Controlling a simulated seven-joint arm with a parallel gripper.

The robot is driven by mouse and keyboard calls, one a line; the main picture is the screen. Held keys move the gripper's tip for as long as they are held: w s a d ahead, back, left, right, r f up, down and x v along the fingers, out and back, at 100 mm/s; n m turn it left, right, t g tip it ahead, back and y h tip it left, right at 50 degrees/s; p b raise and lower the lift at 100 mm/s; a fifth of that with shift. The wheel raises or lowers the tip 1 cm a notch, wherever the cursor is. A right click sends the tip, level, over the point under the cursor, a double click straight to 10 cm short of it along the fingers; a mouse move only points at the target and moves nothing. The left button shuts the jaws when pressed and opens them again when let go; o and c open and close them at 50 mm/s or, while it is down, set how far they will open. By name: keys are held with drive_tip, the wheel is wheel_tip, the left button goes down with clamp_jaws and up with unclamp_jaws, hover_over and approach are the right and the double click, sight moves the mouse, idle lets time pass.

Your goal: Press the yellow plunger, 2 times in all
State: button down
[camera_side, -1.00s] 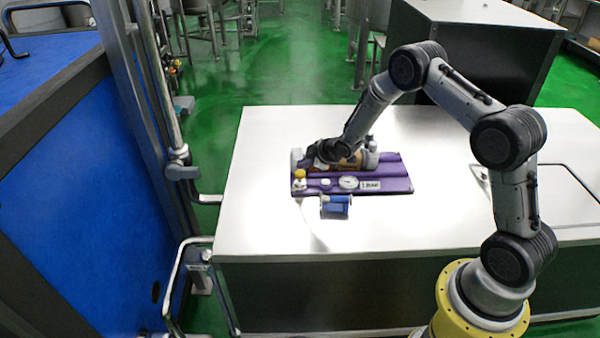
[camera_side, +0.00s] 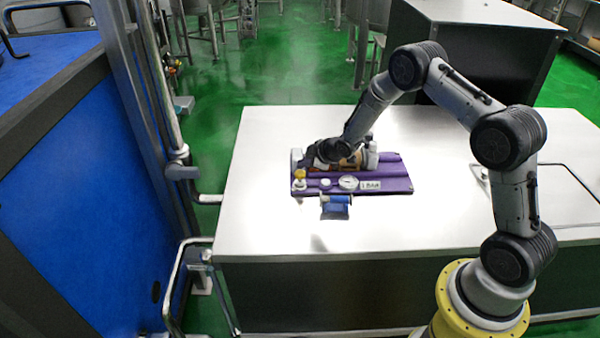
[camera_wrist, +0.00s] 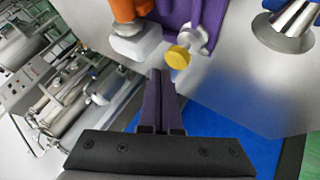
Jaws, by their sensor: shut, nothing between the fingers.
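The yellow plunger (camera_side: 300,174) is at the left front corner of the purple panel (camera_side: 400,185) on the white table. In the wrist view its round yellow cap (camera_wrist: 178,57) sits on a white stem, just ahead of and slightly right of my fingertips. My gripper (camera_wrist: 158,74) is shut with nothing between its fingers, which appear apart from the cap. In the side view my gripper (camera_side: 313,158) hangs over the left part of the panel, behind the plunger. The exact height gap cannot be told.
The panel also carries a round gauge (camera_side: 348,183), a label plate (camera_side: 371,185) and a white knob (camera_side: 325,184). A white block (camera_wrist: 137,43) is left of the cap in the wrist view. The table front is clear.

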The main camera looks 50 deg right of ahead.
sight(301, 172)
drive_tip(key=shift+f, duration=0.15)
drive_tip(key=shift+f, duration=0.25)
drive_tip(key=shift+f, duration=1.15)
idle(1.6)
drive_tip(key=shift+r, duration=1.55)
drive_tip(key=shift+r, duration=2.5)
